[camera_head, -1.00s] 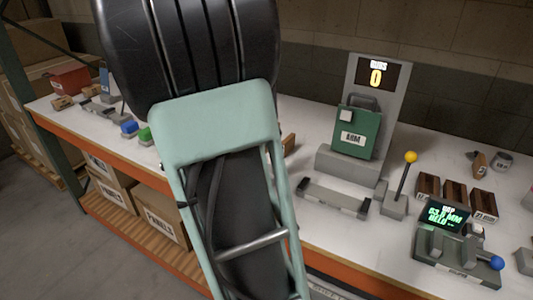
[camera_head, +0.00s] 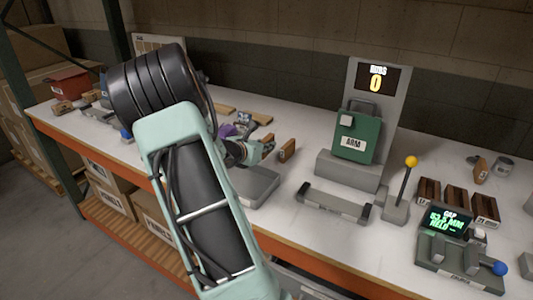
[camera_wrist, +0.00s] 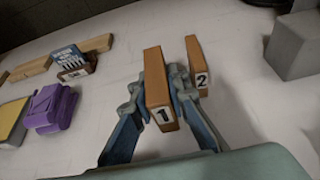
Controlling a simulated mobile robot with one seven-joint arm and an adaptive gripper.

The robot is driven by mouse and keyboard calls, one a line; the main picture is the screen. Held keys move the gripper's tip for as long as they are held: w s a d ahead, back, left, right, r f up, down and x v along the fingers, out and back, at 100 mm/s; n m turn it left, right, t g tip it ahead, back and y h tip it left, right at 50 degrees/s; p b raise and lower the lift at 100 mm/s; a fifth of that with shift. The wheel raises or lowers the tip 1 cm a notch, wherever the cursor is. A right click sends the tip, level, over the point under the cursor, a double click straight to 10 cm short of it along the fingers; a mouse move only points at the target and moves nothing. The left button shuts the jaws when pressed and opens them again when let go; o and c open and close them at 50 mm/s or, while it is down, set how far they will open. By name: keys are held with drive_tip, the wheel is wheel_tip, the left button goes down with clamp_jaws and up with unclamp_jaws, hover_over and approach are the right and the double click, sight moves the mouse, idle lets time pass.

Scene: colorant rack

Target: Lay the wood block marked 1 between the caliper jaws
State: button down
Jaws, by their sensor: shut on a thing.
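Wood block 1 (camera_wrist: 158,88) is orange-brown with a white label. My gripper (camera_wrist: 160,95) is shut on it, one finger on each side, in the wrist view. Its height above the table is hard to tell. Wood block 2 (camera_wrist: 197,68) stands just right of it, apart, and shows in the head view (camera_head: 287,150). In the head view my gripper (camera_head: 262,150) is beside block 2, and block 1 is mostly hidden.
A grey stand with a green ARM box (camera_head: 356,135) and a yellow-knobbed lever (camera_head: 405,185) stand between my gripper and the caliper. A low grey bar (camera_head: 333,203) lies in front. A purple thing (camera_wrist: 50,108) is left of my gripper.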

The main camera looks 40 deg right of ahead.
sight(266, 153)
drive_tip(key=shift+f, duration=1.55)
drive_tip(key=shift+f+b, duration=0.15)
drive_tip(key=shift+b, duration=0.15)
drive_tip(key=shift+f, duration=0.1)
drive_tip(key=c, duration=1.9)
unclamp_jaws()
